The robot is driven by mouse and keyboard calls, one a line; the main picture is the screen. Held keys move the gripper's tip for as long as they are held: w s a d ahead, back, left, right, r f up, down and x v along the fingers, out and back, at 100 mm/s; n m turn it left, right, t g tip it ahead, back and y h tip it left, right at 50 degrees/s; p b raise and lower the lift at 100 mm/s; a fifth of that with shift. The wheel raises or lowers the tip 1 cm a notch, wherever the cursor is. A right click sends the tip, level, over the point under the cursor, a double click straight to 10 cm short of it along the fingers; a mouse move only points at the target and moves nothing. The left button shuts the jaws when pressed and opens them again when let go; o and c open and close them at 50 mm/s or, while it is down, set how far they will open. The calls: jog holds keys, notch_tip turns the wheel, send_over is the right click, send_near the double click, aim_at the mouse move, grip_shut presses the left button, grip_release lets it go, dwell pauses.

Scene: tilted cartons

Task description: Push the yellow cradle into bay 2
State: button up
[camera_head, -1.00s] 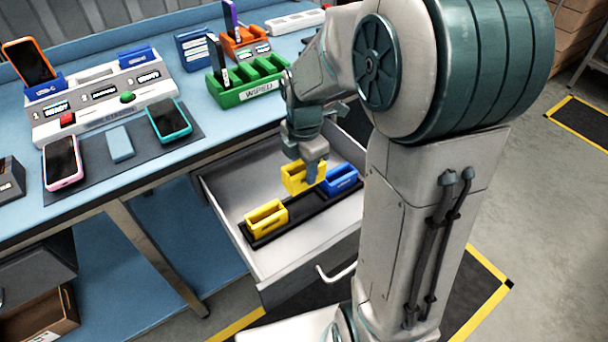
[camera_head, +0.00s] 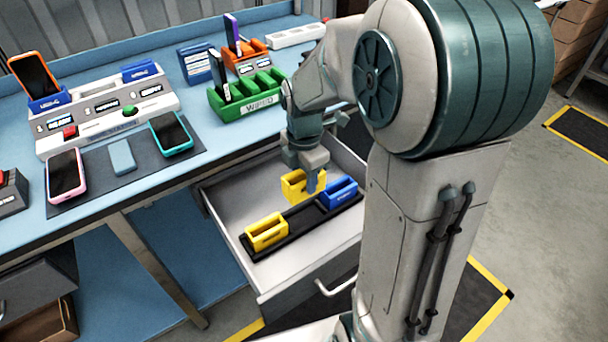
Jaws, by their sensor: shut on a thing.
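My gripper (camera_head: 308,180) is over the open drawer, shut on a yellow cradle (camera_head: 294,187). The fingers partly cover the cradle's right side, and I cannot tell whether its base is clear of the black tray (camera_head: 300,216). A second yellow cradle (camera_head: 267,232) sits at the near left end of that tray. A blue cradle (camera_head: 339,192) sits at its right end. On the bench, the white charging station (camera_head: 108,108) has an open middle bay (camera_head: 96,75). A blue cradle with an orange phone (camera_head: 36,80) fills its left bay, and an empty blue cradle (camera_head: 140,70) its right bay.
Phones (camera_head: 66,175) (camera_head: 170,134) and a light blue block (camera_head: 122,158) lie on a dark mat before the station. A green rack (camera_head: 247,95) and an orange rack (camera_head: 246,58) stand to its right. The bench edge lies between drawer and station.

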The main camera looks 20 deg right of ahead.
jog(key=shift+r, duration=0.25)
jog(key=shift+r+p, duration=1.5)
jog(key=shift+f, duration=0.1)
